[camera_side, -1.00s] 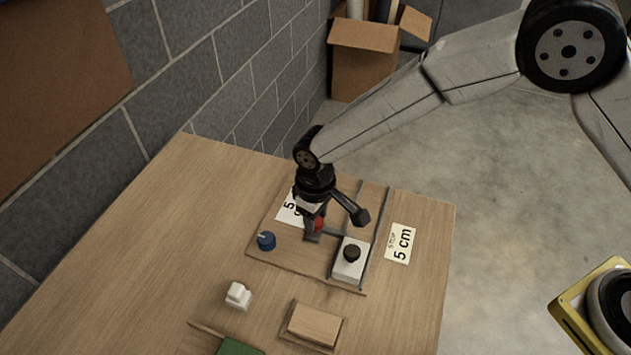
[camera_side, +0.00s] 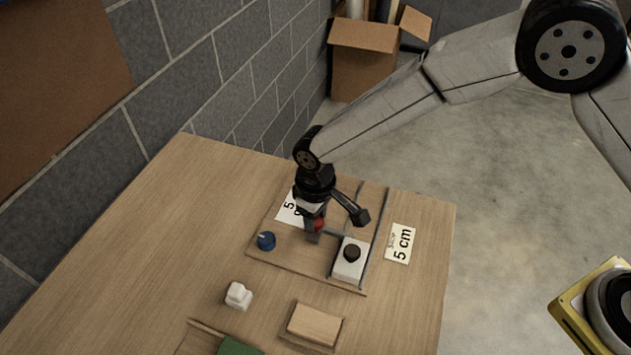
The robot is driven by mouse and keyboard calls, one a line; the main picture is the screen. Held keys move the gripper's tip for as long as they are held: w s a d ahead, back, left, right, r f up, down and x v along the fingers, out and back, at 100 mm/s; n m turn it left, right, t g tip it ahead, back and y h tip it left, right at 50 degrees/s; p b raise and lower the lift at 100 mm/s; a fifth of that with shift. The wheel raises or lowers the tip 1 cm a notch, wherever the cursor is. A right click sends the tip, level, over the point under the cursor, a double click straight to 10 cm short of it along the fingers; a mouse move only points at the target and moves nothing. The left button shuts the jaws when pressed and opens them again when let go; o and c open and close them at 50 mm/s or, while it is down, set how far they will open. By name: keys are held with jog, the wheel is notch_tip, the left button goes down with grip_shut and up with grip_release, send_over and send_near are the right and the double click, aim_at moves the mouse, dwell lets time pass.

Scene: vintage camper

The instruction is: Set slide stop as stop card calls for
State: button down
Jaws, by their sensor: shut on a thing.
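The stop card (camera_side: 401,244) lies on the table right of the wooden board (camera_side: 303,264) and reads "STOP 5 cm". A white slide block (camera_side: 348,268) with a dark knob (camera_side: 352,252) sits between two grey rails at the board's right side. My gripper (camera_side: 316,236) is over the middle of the board, left of the block and apart from its knob. It is shut on a red thing (camera_side: 319,224), mostly hidden by the fingers. A second card (camera_side: 290,208), partly behind my gripper, shows a "5".
A blue knob (camera_side: 266,241) is on the board's left. A white piece (camera_side: 239,296), a wooden block in a tray (camera_side: 314,324) and a green item (camera_side: 238,347) are nearer the front. A block wall (camera_side: 180,60) bounds the left. The table's left part is clear.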

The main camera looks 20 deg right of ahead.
jog(key=w+d, duration=0.3)
jog(key=shift+w+d, duration=0.3)
jog(key=shift+w, duration=0.05)
jog(key=shift+c, duration=1.3)
grip_release()
jog(key=shift+r, duration=0.15)
notch_tip(320, 180, up, 8)
jog(key=shift+f, duration=0.2)
